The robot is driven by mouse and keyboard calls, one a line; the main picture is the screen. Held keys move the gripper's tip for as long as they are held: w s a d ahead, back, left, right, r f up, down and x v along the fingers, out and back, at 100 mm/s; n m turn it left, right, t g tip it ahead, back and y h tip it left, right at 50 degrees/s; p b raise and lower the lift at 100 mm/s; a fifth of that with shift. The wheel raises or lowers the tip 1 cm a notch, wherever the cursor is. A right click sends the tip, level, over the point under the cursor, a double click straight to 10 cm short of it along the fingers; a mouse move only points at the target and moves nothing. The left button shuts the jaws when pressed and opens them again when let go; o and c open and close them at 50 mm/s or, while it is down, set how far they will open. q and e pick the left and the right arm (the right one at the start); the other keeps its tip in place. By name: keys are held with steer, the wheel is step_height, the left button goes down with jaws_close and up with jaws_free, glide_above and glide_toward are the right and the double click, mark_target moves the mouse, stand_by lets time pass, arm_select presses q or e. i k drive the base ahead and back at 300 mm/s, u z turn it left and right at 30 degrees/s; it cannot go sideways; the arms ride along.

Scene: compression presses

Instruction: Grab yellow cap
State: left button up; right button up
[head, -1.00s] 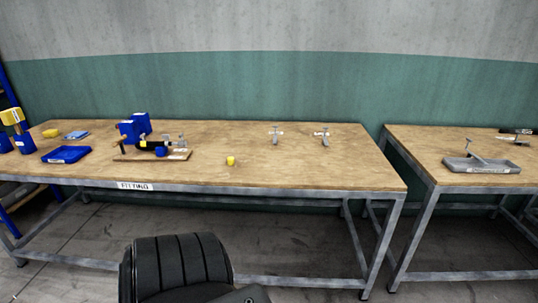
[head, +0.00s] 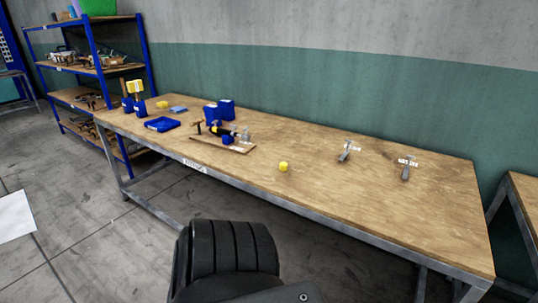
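The yellow cap (head: 284,167) stands on the wooden workbench (head: 330,203), near its front edge and around the middle of its length. Nothing touches it. It is small and I cannot make out its details. Neither of my grippers shows in the head view. A black ribbed part at the bottom centre lies in front of the bench and seems to be mine.
A blue tray (head: 161,125) lies farther left. Two metal clamps (head: 348,151) (head: 407,168) stand to the right. A blue shelf (head: 95,70) stands at the back left.

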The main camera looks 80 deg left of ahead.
mark_target(284, 165)
steer(key=u, duration=0.8)
steer(key=i, duration=0.85)
steer(key=u, duration=0.9)
